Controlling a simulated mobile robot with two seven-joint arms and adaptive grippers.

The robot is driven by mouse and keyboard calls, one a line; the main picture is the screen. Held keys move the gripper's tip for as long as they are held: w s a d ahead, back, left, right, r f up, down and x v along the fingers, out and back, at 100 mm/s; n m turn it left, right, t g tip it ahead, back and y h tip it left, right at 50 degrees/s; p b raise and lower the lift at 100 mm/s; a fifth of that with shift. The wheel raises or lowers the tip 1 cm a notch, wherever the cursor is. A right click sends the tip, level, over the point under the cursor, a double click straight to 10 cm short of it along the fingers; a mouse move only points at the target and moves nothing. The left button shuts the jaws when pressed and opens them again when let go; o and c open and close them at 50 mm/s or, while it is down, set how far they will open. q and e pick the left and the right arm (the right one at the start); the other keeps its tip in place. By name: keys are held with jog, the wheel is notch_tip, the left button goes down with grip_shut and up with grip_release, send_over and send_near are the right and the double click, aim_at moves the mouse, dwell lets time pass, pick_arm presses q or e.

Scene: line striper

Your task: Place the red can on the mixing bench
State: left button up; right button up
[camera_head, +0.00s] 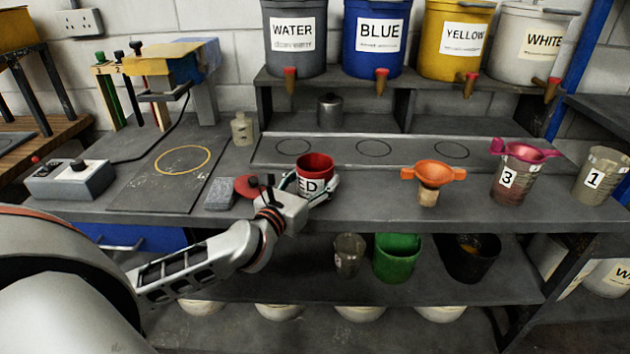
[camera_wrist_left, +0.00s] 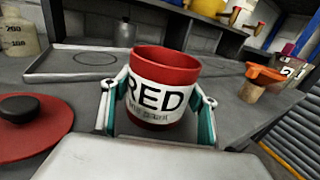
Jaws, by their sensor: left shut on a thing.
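The red can (camera_head: 316,166) is an open-topped red can with a white label reading RED. My left gripper (camera_head: 314,190) is shut on it, with a finger on each side of the can in the left wrist view (camera_wrist_left: 161,98). The can is upright, at the front part of the grey mixing bench (camera_head: 375,205). I cannot tell whether its base touches the bench top. My right gripper is in neither view.
A red lid with a black knob (camera_head: 248,186) lies left of the can. Labelled buckets stand on the shelf behind. Bench top between can and orange funnel is clear.

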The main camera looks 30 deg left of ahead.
pick_arm(q)
jog(key=shift+r, duration=0.15)
jog(key=o, duration=1.7)
jog(key=shift+f, duration=0.25)
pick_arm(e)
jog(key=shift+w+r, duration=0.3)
